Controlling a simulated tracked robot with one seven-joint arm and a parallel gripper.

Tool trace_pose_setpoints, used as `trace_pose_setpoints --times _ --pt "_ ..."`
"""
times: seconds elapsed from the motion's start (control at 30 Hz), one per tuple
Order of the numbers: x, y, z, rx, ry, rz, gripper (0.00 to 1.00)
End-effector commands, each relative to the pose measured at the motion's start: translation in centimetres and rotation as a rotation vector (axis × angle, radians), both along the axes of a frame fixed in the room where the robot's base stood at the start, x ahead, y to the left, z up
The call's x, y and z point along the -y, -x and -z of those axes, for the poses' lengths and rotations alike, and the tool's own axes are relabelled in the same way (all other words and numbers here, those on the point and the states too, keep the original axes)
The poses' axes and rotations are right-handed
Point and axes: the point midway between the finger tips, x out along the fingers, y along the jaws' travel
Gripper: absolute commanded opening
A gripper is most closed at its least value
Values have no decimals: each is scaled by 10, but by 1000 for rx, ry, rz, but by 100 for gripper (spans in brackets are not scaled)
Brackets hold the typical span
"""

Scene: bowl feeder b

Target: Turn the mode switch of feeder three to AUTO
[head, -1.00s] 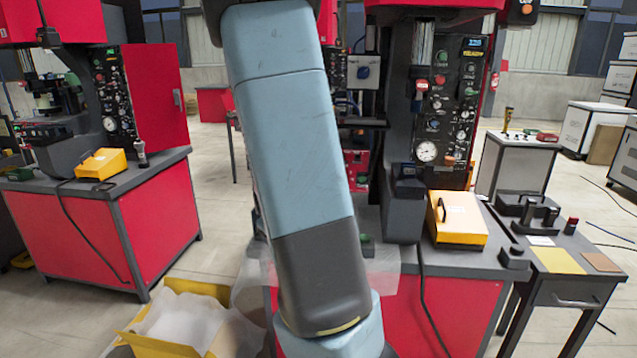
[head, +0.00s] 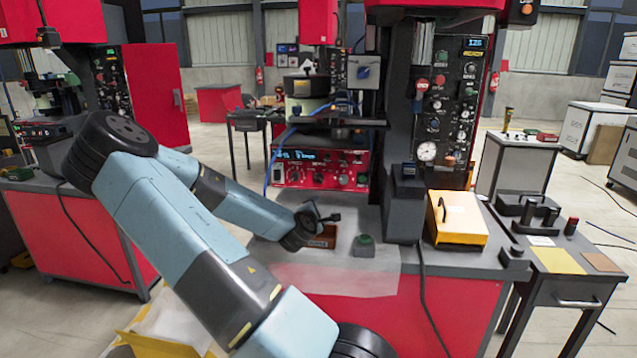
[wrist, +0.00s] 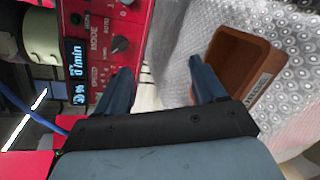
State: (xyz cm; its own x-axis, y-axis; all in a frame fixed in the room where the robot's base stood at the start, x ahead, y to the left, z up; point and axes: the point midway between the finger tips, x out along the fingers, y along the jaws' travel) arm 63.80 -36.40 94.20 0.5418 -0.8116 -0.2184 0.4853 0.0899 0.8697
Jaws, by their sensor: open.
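A red control panel (head: 355,158) with a blue lit display and a row of knobs stands at the back of the middle workbench. In the wrist view the panel (wrist: 140,20) appears turned on its side at the upper left. Its black mode switch (wrist: 120,44) sits beside the printed words MODE and AUTO; I cannot tell which position it points to. A feeder number is not readable. My gripper (head: 328,217) is over the bench, in front of and below the panel. In the wrist view my gripper (wrist: 158,70) is open and empty, its fingers apart from the switch.
A brown bin (head: 322,237) stands on the bench under my gripper; it also shows in the wrist view (wrist: 238,52). A green-button box (head: 364,246) is right of it. Bubble wrap (head: 335,278) covers the bench front. A yellow case (head: 460,218) lies farther right.

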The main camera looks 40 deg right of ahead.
Motion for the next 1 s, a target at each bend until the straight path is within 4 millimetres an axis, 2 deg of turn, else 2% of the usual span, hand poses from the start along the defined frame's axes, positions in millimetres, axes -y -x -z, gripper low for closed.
trace_pose_setpoints --times 0.2,0.33,0.53,0.67,1.0 --pt "1 -14 -26 -85 251 -104 70" --pt "-1 -19 -36 -110 331 -138 70" --pt "3 -27 -41 -119 367 -153 70" --pt "15 -36 -40 -119 366 -152 70" --pt "61 -75 -40 -118 364 -151 70"
